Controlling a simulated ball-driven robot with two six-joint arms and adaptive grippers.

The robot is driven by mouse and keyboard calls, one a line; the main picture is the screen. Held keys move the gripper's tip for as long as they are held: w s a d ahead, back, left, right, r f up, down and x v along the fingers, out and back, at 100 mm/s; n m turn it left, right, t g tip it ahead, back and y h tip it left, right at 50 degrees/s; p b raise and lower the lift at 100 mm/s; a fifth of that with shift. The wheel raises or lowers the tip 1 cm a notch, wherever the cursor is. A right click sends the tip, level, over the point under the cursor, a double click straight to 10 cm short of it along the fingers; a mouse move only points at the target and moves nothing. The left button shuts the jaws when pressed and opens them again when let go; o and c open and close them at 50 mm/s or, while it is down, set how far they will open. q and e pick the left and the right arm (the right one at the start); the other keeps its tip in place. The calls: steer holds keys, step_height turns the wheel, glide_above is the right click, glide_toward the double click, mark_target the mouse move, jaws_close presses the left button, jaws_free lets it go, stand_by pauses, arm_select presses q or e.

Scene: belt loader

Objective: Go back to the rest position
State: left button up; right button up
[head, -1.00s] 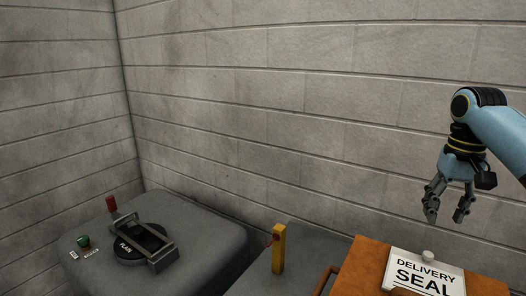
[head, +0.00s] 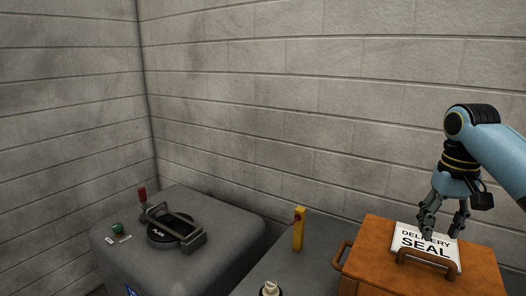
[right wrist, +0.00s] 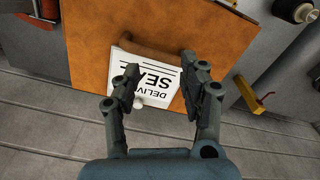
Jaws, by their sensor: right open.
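My right gripper (head: 446,232) is open, with its fingers pointing down over the back of an orange-brown case (head: 385,262). Nothing shows between its fingers. A white card reading "DELIVERY SEAL" (head: 428,250) is at the case, behind the brown handle, and the fingers overlap its upper right part in the head view. I cannot tell whether the fingers touch the card. My left gripper is not in view.
A grey machine (head: 205,262) at left carries a black "PLAIN" disc under a frame, a red-topped lever (head: 142,194) and a green button (head: 118,228). A yellow post (head: 299,229) stands left of the case. Block walls close off the back and left.

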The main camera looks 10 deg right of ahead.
steer(key=s+a+f+n+t, duration=0.1)
steer(key=s+a+f+n, duration=0.2)
steer(key=s+a+f, duration=0.65)
steer(key=s+a+r+n+t, duration=0.1)
steer(key=s+a+r, duration=0.2)
steer(key=s, duration=0.5)
steer(key=s+a+r+n+t, duration=0.1)
steer(key=s+a+r+t, duration=0.1)
steer(key=s, duration=0.7)
step_height(320, 180, down, 36)
steer(key=s+d+g+b, duration=0.2)
steer(key=s+b, duration=0.1)
steer(key=b, duration=0.6)
arm_select(q)
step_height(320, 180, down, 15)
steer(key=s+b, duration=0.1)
steer(key=b, duration=0.4)
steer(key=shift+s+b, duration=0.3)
steer(key=shift+b, duration=0.1)
arm_select(e)
steer(key=s+d+f+g, duration=0.1)
steer(key=s+f, duration=1.6)
steer(key=f, duration=0.4)
steer(key=shift+s+d+m+h, duration=0.15)
steer(key=shift+s+m+h, duration=0.05)
steer(key=shift+m+h, duration=0.1)
